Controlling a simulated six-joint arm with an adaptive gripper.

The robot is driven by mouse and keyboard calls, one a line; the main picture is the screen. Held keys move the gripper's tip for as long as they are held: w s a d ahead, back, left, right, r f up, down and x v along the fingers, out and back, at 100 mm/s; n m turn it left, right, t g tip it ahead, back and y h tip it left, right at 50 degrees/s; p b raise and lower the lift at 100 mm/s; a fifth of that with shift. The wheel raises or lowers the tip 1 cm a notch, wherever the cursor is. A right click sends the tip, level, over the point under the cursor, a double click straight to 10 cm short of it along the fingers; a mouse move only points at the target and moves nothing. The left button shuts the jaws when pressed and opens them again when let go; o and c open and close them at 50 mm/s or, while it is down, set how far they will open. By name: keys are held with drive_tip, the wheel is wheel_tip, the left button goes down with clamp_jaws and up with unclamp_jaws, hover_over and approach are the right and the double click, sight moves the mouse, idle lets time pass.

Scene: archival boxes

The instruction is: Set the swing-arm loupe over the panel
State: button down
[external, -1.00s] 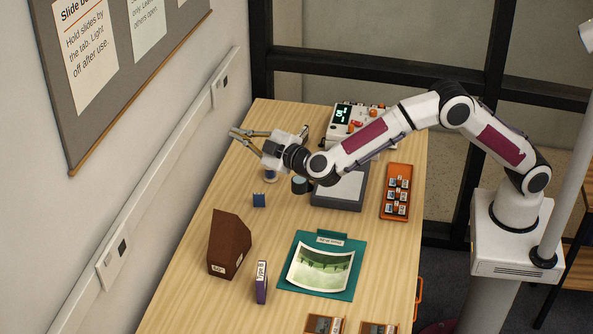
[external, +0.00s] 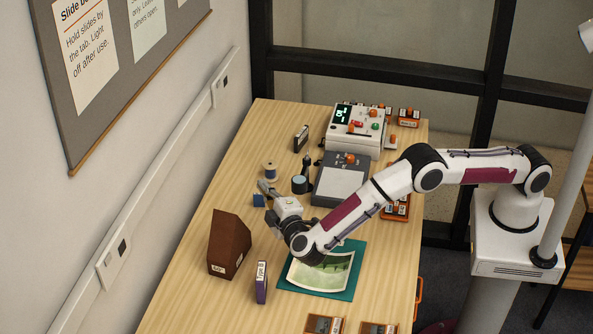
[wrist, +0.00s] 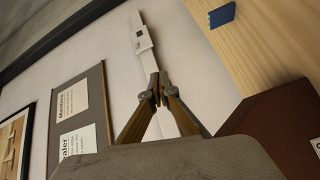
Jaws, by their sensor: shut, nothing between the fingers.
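The swing-arm loupe (external: 299,184) has a dark round body with a pale blue lens top and a dark upright post behind it. It stands at the left side of the grey light box, and its lens is beside the white panel (external: 343,184), not above it. My gripper (external: 263,186) is shut and empty, to the left of the loupe and apart from it, near a small blue block (external: 258,201). In the wrist view my fingertips (wrist: 160,90) meet in front of the wall; the loupe is not seen there.
A brown angled block (external: 229,245) and an upright labelled box (external: 261,283) stand nearer the camera. A teal mat (external: 346,290) with a curled photo lies under my arm. A control box (external: 356,131) is at the back.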

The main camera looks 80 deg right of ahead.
sight(303, 174)
drive_tip(key=s+f+g+h, duration=0.2)
drive_tip(key=s+f, duration=0.3)
drive_tip(key=f, duration=0.1)
drive_tip(key=shift+s+f+g, duration=0.15)
drive_tip(key=shift+f+g, duration=0.15)
drive_tip(key=shift+g, duration=0.1)
drive_tip(key=shift+d, duration=0.1)
drive_tip(key=d, duration=0.9)
drive_tip(key=shift+w, duration=0.4)
idle(0.5)
